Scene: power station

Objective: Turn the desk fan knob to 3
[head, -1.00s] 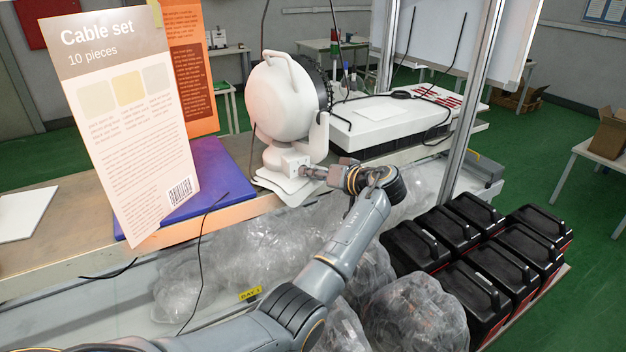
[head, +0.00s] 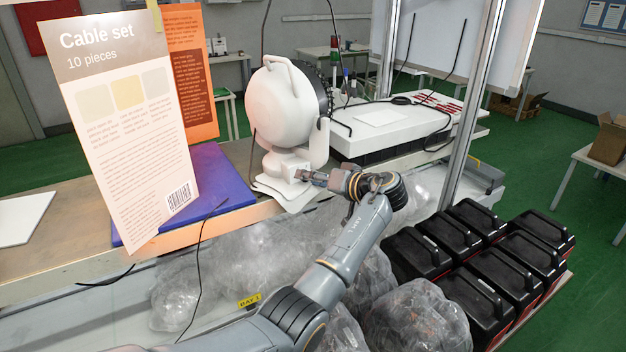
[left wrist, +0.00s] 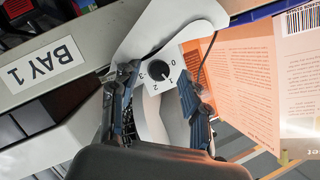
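The white desk fan (head: 278,108) stands on the bench edge in the head view, its round back toward me. In the left wrist view its black knob (left wrist: 158,71) sits on the white control face (left wrist: 149,83), with marks 0, 1, 2 and 3 around it. I cannot clearly tell which mark the knob points to. My left gripper (head: 308,176) is at the fan's base in the head view. In the left wrist view its fingers (left wrist: 157,78) are apart, one on each side of the knob, with visible gaps. My right gripper is not in view.
Clear plastic bags (head: 240,265) and black cases (head: 505,270) lie below. A metal post (head: 470,110) rises to the right.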

